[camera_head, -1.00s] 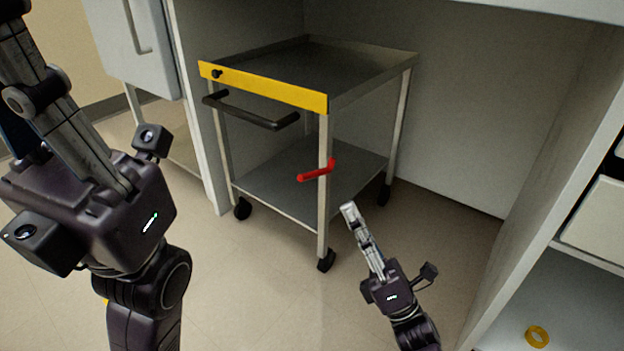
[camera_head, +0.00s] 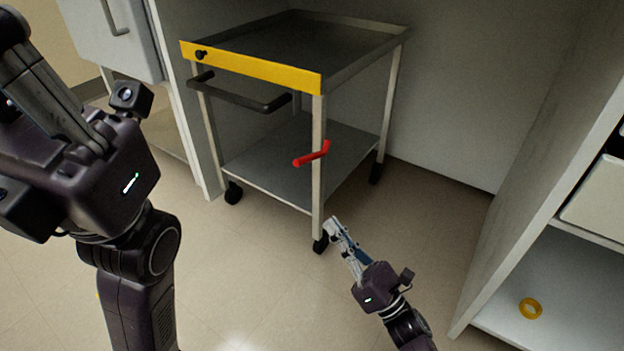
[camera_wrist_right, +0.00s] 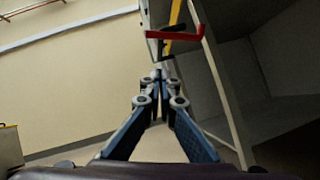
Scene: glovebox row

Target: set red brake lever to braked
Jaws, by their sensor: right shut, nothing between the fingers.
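The red brake lever (camera_head: 311,155) is on the front right leg of a grey trolley (camera_head: 318,190) in the head view. It angles down to the left across the leg. In the right wrist view the red lever (camera_wrist_right: 174,33) shows above the fingertips. My right gripper (camera_head: 333,222) is shut and empty, below and slightly right of the lever, apart from it. Its closed fingertips also show in the right wrist view (camera_wrist_right: 158,78). My left arm fills the left of the head view; its fingertips are not visible.
The trolley has a yellow front strip (camera_head: 250,67), a dark handle (camera_head: 240,97) and black casters. It stands in a bay between a left panel and a right cabinet wall (camera_head: 545,160). A yellow ring (camera_head: 530,308) lies on the right shelf. Floor in front is clear.

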